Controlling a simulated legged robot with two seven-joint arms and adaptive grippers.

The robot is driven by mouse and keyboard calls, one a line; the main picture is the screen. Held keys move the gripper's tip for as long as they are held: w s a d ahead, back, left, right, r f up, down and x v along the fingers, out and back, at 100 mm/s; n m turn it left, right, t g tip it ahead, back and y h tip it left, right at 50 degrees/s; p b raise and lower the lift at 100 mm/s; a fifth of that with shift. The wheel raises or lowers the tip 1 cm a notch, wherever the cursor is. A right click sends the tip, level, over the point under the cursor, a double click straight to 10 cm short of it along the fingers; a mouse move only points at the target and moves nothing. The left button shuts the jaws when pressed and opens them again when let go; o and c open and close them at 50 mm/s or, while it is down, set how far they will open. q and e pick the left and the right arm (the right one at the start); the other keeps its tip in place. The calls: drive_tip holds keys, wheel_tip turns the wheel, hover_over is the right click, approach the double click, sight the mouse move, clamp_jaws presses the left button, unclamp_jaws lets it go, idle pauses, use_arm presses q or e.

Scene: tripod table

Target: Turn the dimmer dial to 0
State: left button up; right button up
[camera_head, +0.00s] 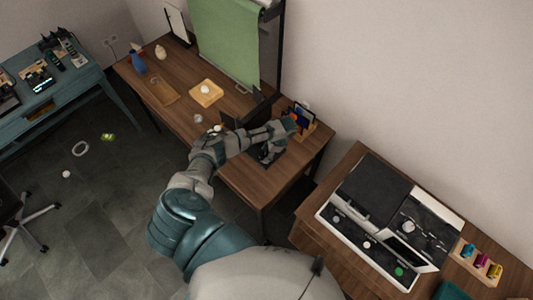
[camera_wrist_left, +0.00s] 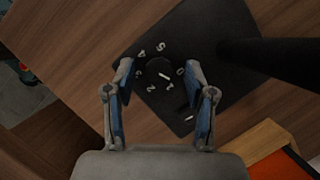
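The dimmer dial (camera_wrist_left: 154,70) is a round black knob with a short white mark, on a black square base plate (camera_wrist_left: 225,22) with white numerals around it. The mark points to the lower right, seemingly between 0 and 1. My left gripper (camera_wrist_left: 159,68) is open, its blue-padded fingers on either side of the dial with gaps showing. I cannot tell its height above the plate. In the head view the left gripper (camera_head: 267,153) is over the plate at the table's right part, and the dial is hidden there. My right gripper is not in view.
A black post (camera_wrist_left: 285,58) rises from the plate right of the dial. A wooden organizer (camera_head: 305,124) stands close behind the gripper on the wooden table (camera_head: 232,176). A console (camera_head: 345,229) is at the right. A wooden tray (camera_head: 206,92) lies farther left.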

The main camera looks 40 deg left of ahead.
use_arm(q)
clamp_jaws()
drive_tip(key=n+p, duration=0.1)
drive_tip(key=n+h+p, duration=0.1)
drive_tip(key=shift+w+r+n, duration=0.1)
drive_tip(key=shift+r+n, duration=0.2)
drive_tip(key=shift+f+n+g+h+p, duration=0.2)
drive_tip(key=shift+n+g+h+p, duration=0.15)
drive_tip(key=shift+n+p, duration=0.45)
drive_tip(key=shift+a+n, duration=0.15)
drive_tip(key=shift+n, duration=0.25)
drive_tip(key=shift+f, duration=0.1)
drive_tip(key=shift+o, duration=0.3)
unclamp_jaws()
drive_tip(key=v, duration=1.2)
drive_tip(key=shift+w, duration=0.2)
